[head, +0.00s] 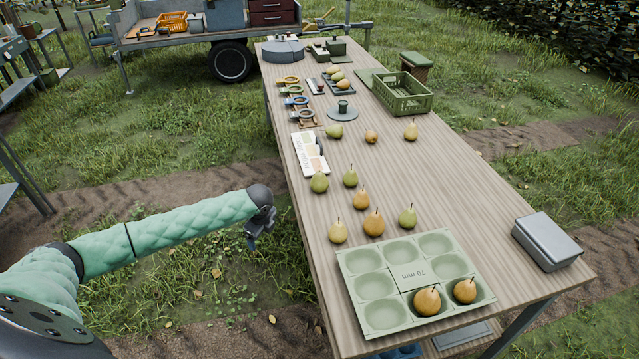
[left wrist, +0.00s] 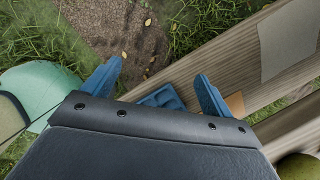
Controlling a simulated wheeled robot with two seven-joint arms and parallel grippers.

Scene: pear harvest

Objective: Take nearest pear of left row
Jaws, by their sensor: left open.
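Several pears stand on the wooden table in the head view. The nearest pear at the left (head: 338,233) is yellow-green and upright, just behind the green sizing tray (head: 347,268). A greener pear (head: 319,182) stands farther back on the left, and a brown-yellow pear (head: 373,223) stands to the right of the nearest one. My left gripper (head: 254,240) hangs beyond the table's left edge, apart from the pears. In the left wrist view its blue fingers (left wrist: 157,85) are spread and empty. A yellow-green rounded thing (left wrist: 300,167) is cut off at that view's corner. My right gripper is out of view.
The sizing tray holds two pears at its front right. A grey box (head: 547,241) sits at the right edge and a green crate (head: 403,95) farther back. A white card (head: 309,155) lies along the left edge. Grass is left of the table.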

